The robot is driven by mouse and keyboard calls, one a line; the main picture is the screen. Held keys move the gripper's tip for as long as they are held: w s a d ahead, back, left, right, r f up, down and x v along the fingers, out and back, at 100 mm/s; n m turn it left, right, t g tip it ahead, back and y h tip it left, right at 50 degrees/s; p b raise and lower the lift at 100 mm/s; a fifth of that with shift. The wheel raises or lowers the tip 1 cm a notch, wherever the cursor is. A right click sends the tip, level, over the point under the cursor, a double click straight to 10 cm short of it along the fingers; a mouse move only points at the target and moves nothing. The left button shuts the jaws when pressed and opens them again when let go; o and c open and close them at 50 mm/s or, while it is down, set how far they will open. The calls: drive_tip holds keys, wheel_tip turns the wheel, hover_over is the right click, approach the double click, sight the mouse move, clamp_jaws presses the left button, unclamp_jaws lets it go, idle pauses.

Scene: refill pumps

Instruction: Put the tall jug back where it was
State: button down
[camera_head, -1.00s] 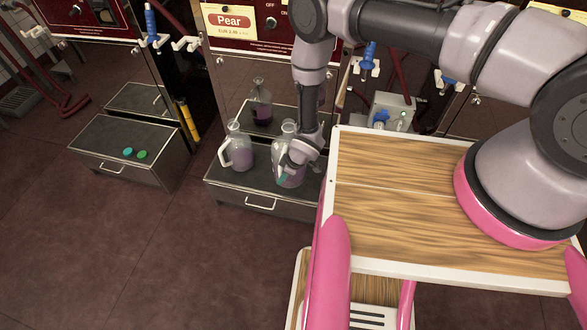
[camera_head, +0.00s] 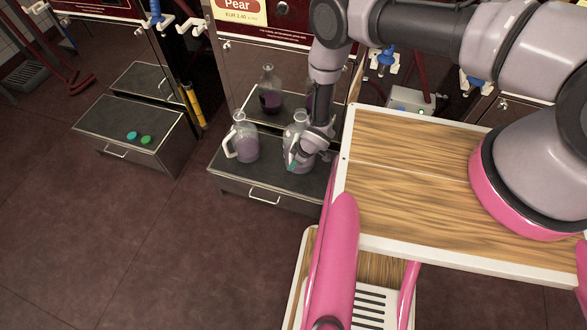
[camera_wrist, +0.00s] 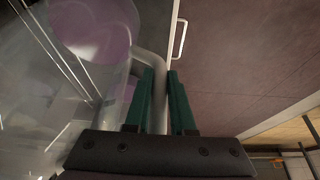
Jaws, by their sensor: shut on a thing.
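The tall jug (camera_head: 295,138) is clear, with purple liquid inside. It is at the right part of a dark-topped pedestal (camera_head: 230,175), and I cannot tell whether its base touches the top. My gripper (camera_head: 296,158) is at its near side. In the wrist view, the green fingers (camera_wrist: 160,85) are on either side of its pale handle (camera_wrist: 152,65), and the jug's body (camera_wrist: 95,30) fills the upper left. A second, slightly shorter jug (camera_head: 246,148) with purple liquid stands to its left on the same pedestal, its handle to the left. My arm hides part of the tall jug.
A shiny dispenser panel (camera_head: 235,65) behind the jugs mirrors them. Another pedestal (camera_head: 95,118) at left carries a teal disc (camera_head: 131,135) and a green disc (camera_head: 146,140). Dark red floor (camera_head: 150,230) is clear in front. My wooden deck lies close to the right.

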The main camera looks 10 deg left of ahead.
drive_tip(key=shift+f, duration=2.25)
drive_tip(key=c, duration=0.8)
unclamp_jaws()
drive_tip(key=shift+f, duration=0.1)
drive_tip(key=shift+o, duration=0.2)
drive_tip(key=v, duration=1.2)
